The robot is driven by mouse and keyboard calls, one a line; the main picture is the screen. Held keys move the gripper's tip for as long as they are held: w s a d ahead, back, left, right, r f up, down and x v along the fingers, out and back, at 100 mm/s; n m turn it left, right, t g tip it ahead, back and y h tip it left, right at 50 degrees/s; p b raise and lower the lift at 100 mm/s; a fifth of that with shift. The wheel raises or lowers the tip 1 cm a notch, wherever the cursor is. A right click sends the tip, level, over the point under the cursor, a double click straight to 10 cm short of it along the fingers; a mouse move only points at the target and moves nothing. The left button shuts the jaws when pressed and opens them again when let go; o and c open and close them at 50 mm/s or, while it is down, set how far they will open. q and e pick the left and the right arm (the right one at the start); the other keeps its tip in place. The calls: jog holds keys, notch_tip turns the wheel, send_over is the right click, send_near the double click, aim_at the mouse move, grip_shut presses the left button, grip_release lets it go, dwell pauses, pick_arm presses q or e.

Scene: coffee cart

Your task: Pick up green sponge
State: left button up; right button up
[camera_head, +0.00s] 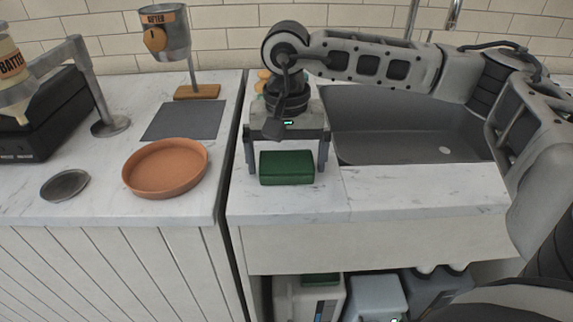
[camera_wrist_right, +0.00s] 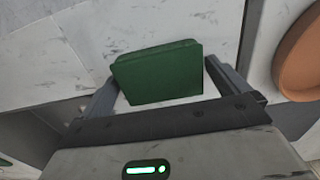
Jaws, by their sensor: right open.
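A green sponge (camera_head: 287,168) lies on the white marble counter left of the sink. It also shows in the right wrist view (camera_wrist_right: 158,74). My right gripper (camera_head: 288,165) is open and points down over the sponge, with one finger on each side of it. A gap shows between the fingers and the sponge's sides in the head view. In the right wrist view the fingers (camera_wrist_right: 160,85) also stand on both sides of it. My left gripper is not in view.
A grey sink (camera_head: 410,135) is right of the sponge. A terracotta dish (camera_head: 166,168), a dark mat (camera_head: 184,120) and a small round metal lid (camera_head: 65,186) are on the left counter. A sifter (camera_head: 165,35) stands behind. Bins (camera_head: 375,295) sit on the shelf below.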

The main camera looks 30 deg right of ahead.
jog(key=shift+f, duration=0.25)
jog(key=c, duration=0.8)
jog(key=shift+r, duration=0.15)
jog(key=shift+r, duration=0.55)
jog(key=s+r, duration=0.1)
jog(key=r, duration=0.1)
jog(key=s+d+r, duration=0.1)
jog(key=r, duration=0.1)
jog(key=s+d+r, duration=0.1)
jog(key=r, duration=0.2)
jog(key=shift+s+d+b, duration=0.1)
jog(key=shift+s+b, duration=0.3)
jog(key=s+d+r, duration=0.4)
jog(key=s, duration=0.4)
jog(key=shift+s+d+r, duration=0.25)
jog(key=shift+r, duration=0.1)
